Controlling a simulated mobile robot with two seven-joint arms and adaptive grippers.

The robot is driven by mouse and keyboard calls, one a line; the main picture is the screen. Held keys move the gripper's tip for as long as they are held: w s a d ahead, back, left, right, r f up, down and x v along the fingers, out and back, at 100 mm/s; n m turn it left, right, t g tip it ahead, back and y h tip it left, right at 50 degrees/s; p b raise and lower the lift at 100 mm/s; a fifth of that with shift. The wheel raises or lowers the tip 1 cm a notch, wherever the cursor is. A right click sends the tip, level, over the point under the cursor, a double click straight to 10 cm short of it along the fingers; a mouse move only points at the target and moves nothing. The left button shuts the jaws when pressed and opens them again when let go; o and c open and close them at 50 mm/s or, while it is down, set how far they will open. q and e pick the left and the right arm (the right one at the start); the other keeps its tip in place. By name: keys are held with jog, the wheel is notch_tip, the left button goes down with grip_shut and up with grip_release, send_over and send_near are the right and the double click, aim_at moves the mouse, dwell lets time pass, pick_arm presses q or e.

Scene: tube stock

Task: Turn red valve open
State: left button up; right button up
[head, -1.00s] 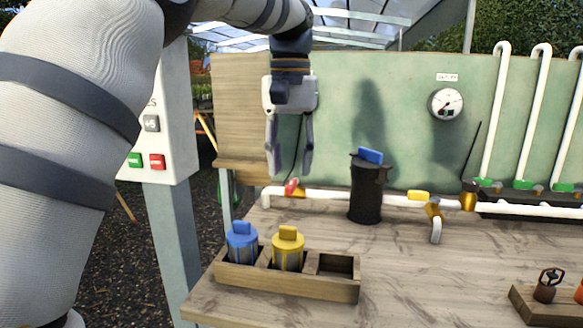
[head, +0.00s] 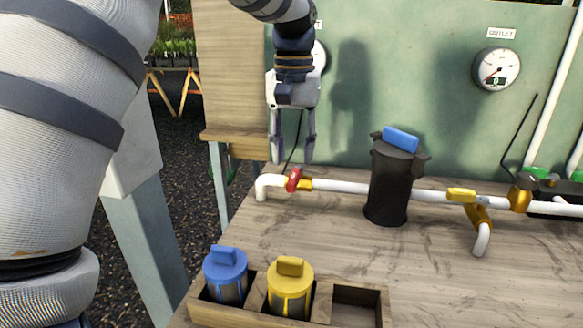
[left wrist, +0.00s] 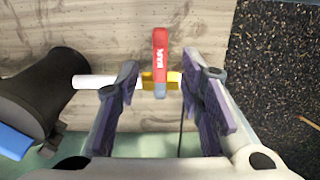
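The red valve (head: 293,180) is a red lever handle on a brass body at the left end of the white pipe (head: 340,187). In the left wrist view the red handle (left wrist: 160,60) stands crosswise to the pipe (left wrist: 95,82). My left gripper (head: 292,160) hangs fingers-down just above the valve. In the left wrist view its two fingers (left wrist: 163,85) are apart, one on each side of the handle and brass body, with no contact visible. My right gripper is in neither view.
A black canister (head: 390,185) with a blue handle stands on the pipe line right of the valve. A wooden rack (head: 250,318) in front holds a blue and a yellow cartridge. The outlet gauge (head: 497,69) hangs on the green panel.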

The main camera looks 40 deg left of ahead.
aim_at(294, 175)
pick_arm(q)
notch_tip(294, 175, down, 5)
jog(key=shift+w+r, duration=0.1)
grip_shut()
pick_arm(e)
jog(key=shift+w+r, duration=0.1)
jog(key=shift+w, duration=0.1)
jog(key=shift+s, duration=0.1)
